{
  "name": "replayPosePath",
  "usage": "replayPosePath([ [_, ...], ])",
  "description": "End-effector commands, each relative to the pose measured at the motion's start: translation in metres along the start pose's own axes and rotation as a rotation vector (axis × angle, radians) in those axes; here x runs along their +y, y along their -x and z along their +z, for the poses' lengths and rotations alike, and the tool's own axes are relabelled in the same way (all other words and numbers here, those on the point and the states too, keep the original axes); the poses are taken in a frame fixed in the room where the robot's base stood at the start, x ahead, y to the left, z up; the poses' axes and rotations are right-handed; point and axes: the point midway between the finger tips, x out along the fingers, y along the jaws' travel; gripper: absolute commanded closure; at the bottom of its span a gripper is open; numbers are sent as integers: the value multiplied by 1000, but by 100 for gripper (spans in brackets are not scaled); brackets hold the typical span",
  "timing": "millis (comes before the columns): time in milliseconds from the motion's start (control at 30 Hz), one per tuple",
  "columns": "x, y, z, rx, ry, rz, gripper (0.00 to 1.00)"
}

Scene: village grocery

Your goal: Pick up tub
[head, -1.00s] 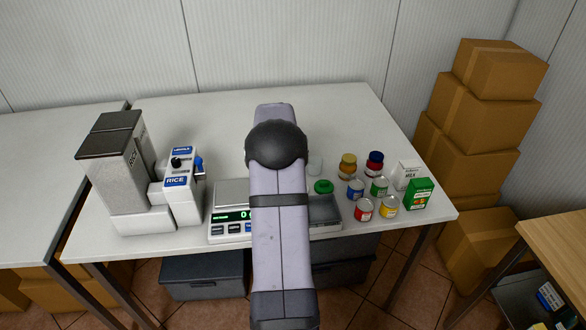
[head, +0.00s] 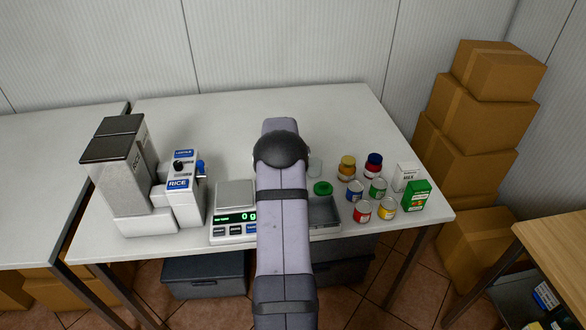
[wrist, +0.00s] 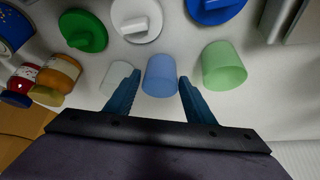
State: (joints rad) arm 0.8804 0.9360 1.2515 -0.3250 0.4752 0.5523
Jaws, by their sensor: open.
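In the wrist view, three small tubs stand in a row: a clear whitish tub (wrist: 108,78), a translucent blue tub (wrist: 160,72) and a translucent green tub (wrist: 224,66). My gripper (wrist: 159,78) is open. Its two dark blue fingers reach either side of the blue tub, with the clear tub just outside one finger and the green tub beyond the other. I cannot tell whether a finger touches the blue tub. In the head view, my arm hides the gripper, the blue tub and the green tub; the clear tub (head: 315,168) shows right of the arm.
A green lid (wrist: 84,31), a white lid (wrist: 137,18) and a blue lid (wrist: 214,8) lie beside the tubs. A scale (head: 233,230), a rice dispenser (head: 183,205) and a grey tray (head: 324,212) are nearby. Several cans and jars (head: 360,211) stand at the right.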

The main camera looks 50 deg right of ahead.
Motion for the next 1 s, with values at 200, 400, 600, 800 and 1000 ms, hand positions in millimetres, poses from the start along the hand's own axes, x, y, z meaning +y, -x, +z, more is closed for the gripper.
replayPosePath([
  [200, 0, -15, -1, 1, 0, -1, 51],
  [400, 0, -18, 0, 1, 1, -1, 51],
  [600, 0, -18, 0, 1, 1, -1, 75],
  [800, 0, -18, 0, 1, 1, -1, 81],
  [1000, -1, -15, -2, 3, 0, -1, 81],
])
